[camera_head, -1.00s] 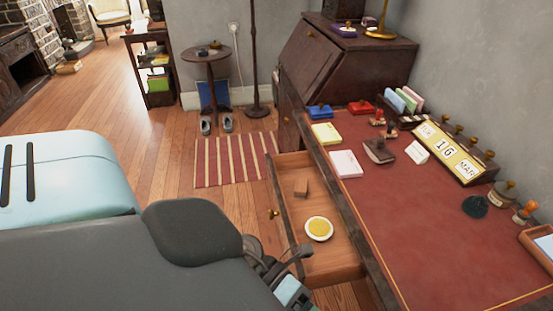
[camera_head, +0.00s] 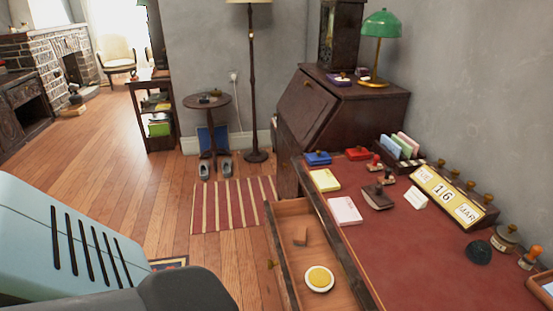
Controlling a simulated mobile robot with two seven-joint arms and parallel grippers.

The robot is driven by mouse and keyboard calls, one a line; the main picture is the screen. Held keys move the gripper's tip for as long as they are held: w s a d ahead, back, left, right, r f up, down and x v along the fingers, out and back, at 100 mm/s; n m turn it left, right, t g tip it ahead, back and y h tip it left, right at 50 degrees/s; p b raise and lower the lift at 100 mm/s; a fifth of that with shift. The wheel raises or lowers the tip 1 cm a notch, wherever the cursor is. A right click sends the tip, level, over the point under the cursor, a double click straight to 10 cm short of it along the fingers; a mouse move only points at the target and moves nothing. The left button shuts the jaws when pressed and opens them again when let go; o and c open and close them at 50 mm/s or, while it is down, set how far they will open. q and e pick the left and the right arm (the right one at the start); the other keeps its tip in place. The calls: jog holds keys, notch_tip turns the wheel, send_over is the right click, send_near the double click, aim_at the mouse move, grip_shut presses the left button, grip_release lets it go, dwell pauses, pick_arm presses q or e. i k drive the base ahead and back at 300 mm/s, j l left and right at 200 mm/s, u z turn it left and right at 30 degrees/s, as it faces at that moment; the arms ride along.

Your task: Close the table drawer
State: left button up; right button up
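The table drawer (camera_head: 338,262) stands open, pulled out to the left from the desk (camera_head: 425,270) with the red top. Its dark front panel has a small brass knob (camera_head: 270,264). The near end of the drawer is cut off by the bottom edge of the view. A grey and pale blue link of my arm fills the lower left, left of the drawer. Neither gripper's fingers are in view.
Stamps, paper pads and a calendar block (camera_head: 447,195) stand on the desk. A green lamp (camera_head: 381,38) stands on the slanted cabinet (camera_head: 340,110) behind. A striped rug (camera_head: 232,205) and clear wooden floor lie left of the drawer.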

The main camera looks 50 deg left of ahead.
aim_at(291, 264)
jog(key=i+l+u, duration=0.15)
jog(key=u, duration=1.45)
